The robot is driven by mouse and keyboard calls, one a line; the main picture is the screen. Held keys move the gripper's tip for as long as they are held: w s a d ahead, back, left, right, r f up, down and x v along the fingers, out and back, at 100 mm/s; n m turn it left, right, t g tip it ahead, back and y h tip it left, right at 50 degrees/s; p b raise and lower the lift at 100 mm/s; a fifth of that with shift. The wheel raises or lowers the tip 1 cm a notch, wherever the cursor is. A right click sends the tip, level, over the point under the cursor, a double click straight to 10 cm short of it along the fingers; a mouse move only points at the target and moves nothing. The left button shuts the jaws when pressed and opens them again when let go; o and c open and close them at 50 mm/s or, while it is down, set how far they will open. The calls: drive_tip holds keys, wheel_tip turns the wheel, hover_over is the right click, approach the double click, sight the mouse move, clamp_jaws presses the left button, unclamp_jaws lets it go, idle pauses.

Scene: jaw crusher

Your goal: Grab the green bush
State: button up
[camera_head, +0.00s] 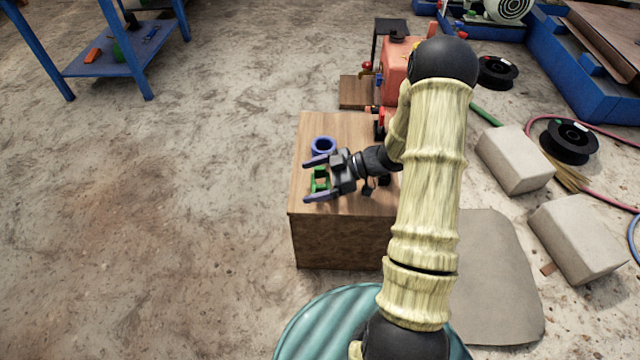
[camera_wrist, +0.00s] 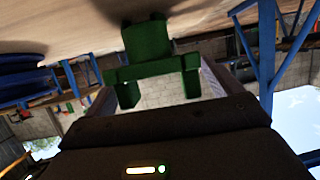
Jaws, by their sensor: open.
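The green bush (camera_head: 320,180) is a small green part with blocky prongs on top of a wooden box (camera_head: 330,238). In the wrist view the green bush (camera_wrist: 150,65) is close, in front of the gripper body and between the fingers. My gripper (camera_head: 306,182) is open, with one finger on the far side of the bush and one on the near side. I cannot tell whether either finger touches it. A blue ring-shaped bush (camera_head: 323,146) stands just behind on the same box; a blue round shape (camera_wrist: 22,80) shows at the left in the wrist view.
A red machine (camera_head: 396,75) stands behind the box. Pale blocks (camera_head: 515,158) and black spools (camera_head: 568,141) lie to the right. A blue table (camera_head: 105,62) stands at the upper left. The floor on the left is clear.

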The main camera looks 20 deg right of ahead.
sight(314, 183)
drive_tip(key=shift+c, duration=0.4)
drive_tip(key=c, duration=1.2)
drive_tip(key=shift+o, duration=0.2)
wheel_tip(314, 183, up, 10)
drive_tip(key=p, duration=0.6)
